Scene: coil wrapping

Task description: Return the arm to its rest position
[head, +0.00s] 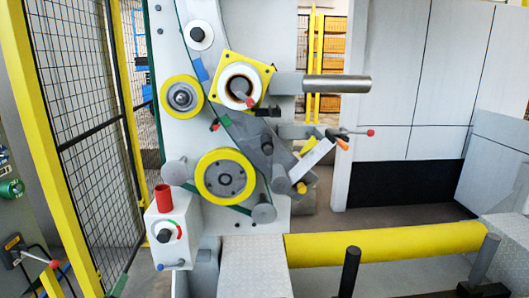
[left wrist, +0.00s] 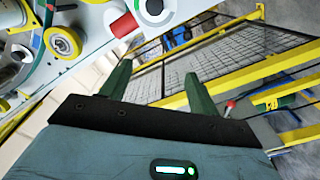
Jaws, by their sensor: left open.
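My left gripper (left wrist: 158,70) shows in the left wrist view with its two green fingers spread wide. It is open, with nothing between the fingers. I cannot make it out clearly in the head view. The wrapping machine (head: 270,225) stands in the middle of the head view, with yellow-rimmed rollers and red-tipped levers. Part of the machine also shows at the top left of the left wrist view, beyond the fingers and apart from them. My right gripper is not in view.
A mesh fence (head: 90,150) with a yellow post (head: 45,140) stands at the left. A control box (head: 170,235) with a red top is at the machine's lower left. A yellow horizontal roller (head: 385,243) runs to the right. Floor shows before the grey wall panels (head: 410,80).

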